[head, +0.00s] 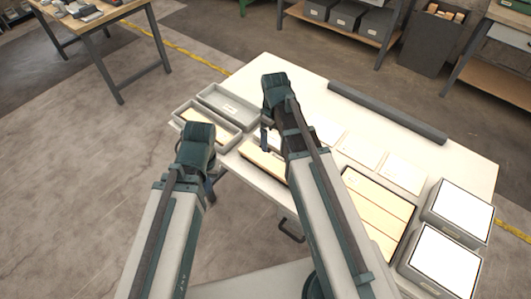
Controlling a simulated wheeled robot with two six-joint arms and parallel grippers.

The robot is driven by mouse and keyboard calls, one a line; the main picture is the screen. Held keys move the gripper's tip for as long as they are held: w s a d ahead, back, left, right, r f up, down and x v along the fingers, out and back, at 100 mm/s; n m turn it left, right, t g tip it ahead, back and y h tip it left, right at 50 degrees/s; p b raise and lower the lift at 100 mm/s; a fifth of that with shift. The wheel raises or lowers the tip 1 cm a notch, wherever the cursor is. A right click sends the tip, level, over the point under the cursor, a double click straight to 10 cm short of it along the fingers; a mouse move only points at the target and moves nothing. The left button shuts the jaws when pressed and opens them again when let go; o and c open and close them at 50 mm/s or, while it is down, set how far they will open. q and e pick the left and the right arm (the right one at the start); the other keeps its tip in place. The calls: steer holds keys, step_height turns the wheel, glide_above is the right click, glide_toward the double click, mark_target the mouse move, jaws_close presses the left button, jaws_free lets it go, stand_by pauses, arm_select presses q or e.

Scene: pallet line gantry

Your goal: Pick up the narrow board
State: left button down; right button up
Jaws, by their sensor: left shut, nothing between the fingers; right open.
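A narrow light-wood board (262,162) lies near the front edge of the white table (262,187), partly hidden behind my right arm. Another wood piece (220,132) lies in the front grey tray (180,124), partly covered by my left arm. Wider wood boards (375,203) lie side by side in a dark frame to the right. My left gripper (211,190) is shut and empty by the table's front left edge, mostly hidden by its wrist. My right gripper (265,138) is open, left of the narrow board's far side; its fingertips are small in view.
A second grey tray (232,108) is at the back left. A dark grey bar (387,112) lies along the back edge. Pale cards (362,151) lie in the middle. Two white-topped grey boxes (457,209) (440,262) stand at the right.

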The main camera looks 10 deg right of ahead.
steer(key=b, duration=0.9)
glide_above(270, 162)
steer(key=shift+s+d+f, duration=0.1)
steer(key=shift+d+f, duration=0.05)
steer(key=shift+f, duration=2.05)
steer(key=shift+s+d+f, duration=0.1)
steer(key=shift+d+f, duration=0.05)
steer(key=shift+f, duration=2.05)
steer(key=f+b, duration=0.5)
steer(key=shift+w+a+f, duration=0.15)
steer(key=shift+a, duration=0.15)
steer(key=c, duration=1.4)
steer(key=shift+c, duration=0.2)
steer(key=shift+r, duration=0.2)
